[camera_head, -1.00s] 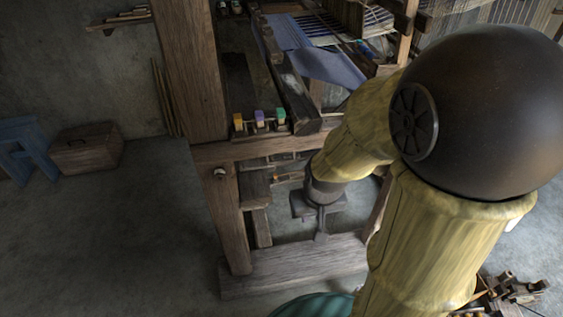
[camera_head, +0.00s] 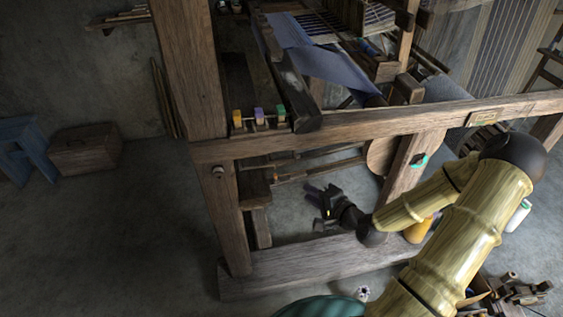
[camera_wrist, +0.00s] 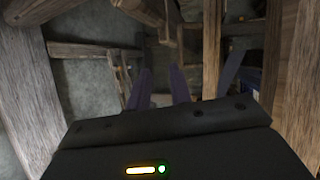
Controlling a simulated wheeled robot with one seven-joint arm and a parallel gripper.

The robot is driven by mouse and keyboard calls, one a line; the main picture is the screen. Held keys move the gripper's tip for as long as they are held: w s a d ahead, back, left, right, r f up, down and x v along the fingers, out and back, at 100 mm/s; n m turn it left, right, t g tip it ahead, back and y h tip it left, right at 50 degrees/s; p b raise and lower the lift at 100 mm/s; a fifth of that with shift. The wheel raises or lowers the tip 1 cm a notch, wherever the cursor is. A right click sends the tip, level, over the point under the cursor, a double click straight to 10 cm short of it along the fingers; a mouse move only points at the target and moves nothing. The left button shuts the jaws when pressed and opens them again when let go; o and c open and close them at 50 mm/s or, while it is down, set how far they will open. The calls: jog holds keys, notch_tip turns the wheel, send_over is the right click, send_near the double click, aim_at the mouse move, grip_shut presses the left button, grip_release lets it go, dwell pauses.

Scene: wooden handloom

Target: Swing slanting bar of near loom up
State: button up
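The near loom's wooden frame (camera_head: 300,262) stands in front of me. Low inside it, a thin slanting wooden bar (camera_head: 325,168) runs up to the right, under the front rail (camera_head: 350,132). A thicker leaning post (camera_head: 400,172) with a teal patch stands to its right. I cannot tell for certain which one is the task's bar. My gripper (camera_head: 321,191) is inside the frame's opening, just below the thin bar and left of the post, apparently touching neither. In the wrist view its two purplish fingers (camera_wrist: 161,85) are apart with nothing visible between them.
My arm passes over the bottom beam, close to an orange bottle (camera_head: 418,230). Blue cloth (camera_head: 325,62) and coloured blocks (camera_head: 258,114) sit above the opening. Loose wooden parts (camera_head: 512,292) lie at lower right. Floor at left is clear, before a chest (camera_head: 87,150).

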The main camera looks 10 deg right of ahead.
aim_at(281, 161)
jog(key=shift+w+d+r+m+t, duration=0.25)
jog(key=shift+d+r+m+t, duration=0.45)
jog(key=shift+r+m+t, duration=0.35)
jog(key=shift+f, duration=0.1)
jog(key=b+x, duration=0.2)
jog(key=x, duration=1.5)
jog(key=shift+w+f+b, duration=0.2)
jog(key=shift+f+b, duration=0.05)
jog(key=shift+b, duration=0.05)
grip_shut()
